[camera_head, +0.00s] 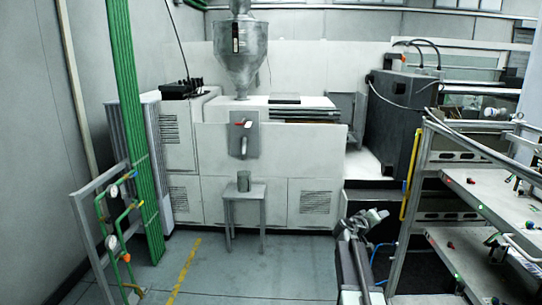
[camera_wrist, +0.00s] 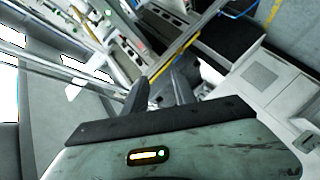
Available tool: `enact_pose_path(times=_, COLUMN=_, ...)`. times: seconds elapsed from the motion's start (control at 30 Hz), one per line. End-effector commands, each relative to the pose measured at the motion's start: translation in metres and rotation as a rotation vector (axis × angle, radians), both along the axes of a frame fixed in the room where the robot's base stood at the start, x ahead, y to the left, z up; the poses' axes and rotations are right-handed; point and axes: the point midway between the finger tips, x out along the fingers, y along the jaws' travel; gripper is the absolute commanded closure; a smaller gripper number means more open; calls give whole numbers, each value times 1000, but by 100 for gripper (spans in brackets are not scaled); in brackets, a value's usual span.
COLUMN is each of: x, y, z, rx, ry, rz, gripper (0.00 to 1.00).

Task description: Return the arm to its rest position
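My arm (camera_head: 352,262) rises from the bottom edge of the head view, right of centre. Its pale upper end, at the wrist, is bent toward the right, in front of the dark gap beside the machine. In the wrist view, the two dark fingers of my gripper (camera_wrist: 160,84) stand apart with nothing visible between them. The gripper is open and empty, and touches nothing that I can see. The wrist view is strongly tilted and shows the rack and floor beyond the fingers.
A metal shelf rack (camera_head: 462,228) stands close on the right. A large white machine (camera_head: 270,165) with a steel hopper (camera_head: 240,58) fills the back. Green pipes (camera_head: 132,120) rise at left. The central floor is clear.

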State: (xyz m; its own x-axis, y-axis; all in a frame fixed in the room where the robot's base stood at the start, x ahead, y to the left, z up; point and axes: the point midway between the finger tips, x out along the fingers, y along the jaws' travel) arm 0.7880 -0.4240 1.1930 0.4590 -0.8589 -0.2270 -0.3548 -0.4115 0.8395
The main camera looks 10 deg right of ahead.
Motion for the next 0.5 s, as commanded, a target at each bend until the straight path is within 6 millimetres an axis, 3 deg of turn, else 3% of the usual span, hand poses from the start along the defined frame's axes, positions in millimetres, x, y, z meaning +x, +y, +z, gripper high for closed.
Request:
enact_pose_path(times=0.03, x=-1, y=44, z=-22, rx=65, ry=0, rz=20, gripper=67)
enact_pose_path(times=0.1, x=-4, y=99, z=-49, rx=173, ry=13, rz=36, gripper=67)
enact_pose_path(times=0.27, x=-33, y=219, z=-115, rx=440, ry=98, rz=60, gripper=67)
enact_pose_path(times=0.4, x=-87, y=313, z=-168, rx=698, ry=240, rz=62, gripper=67)
enact_pose_path(times=0.5, x=-140, y=361, z=-195, rx=898, ry=371, rz=40, gripper=67)
